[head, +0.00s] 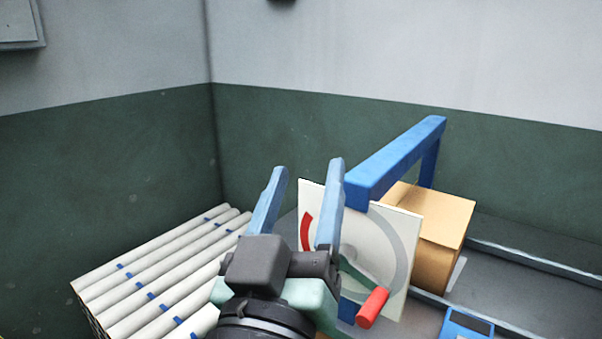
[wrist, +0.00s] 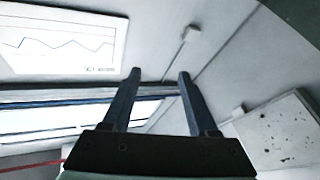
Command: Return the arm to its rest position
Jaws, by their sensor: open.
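My gripper (head: 307,170) is in the lower middle of the head view, its two blue fingers raised and apart with nothing between them. In the wrist view my gripper (wrist: 159,73) also shows open and empty, pointing toward a wall and window area. In the head view it stands in front of a white dial plate (head: 404,226) and covers part of it. I cannot tell from this view how far apart they are.
A red-handled crank (head: 372,307) sits before the plate. A blue frame (head: 395,160) and a cardboard-coloured box (head: 436,232) stand behind. White rollers (head: 150,270) lie at left. The wrist view shows a chart panel (wrist: 62,42), a bright window (wrist: 60,118) and a spotted board (wrist: 275,135).

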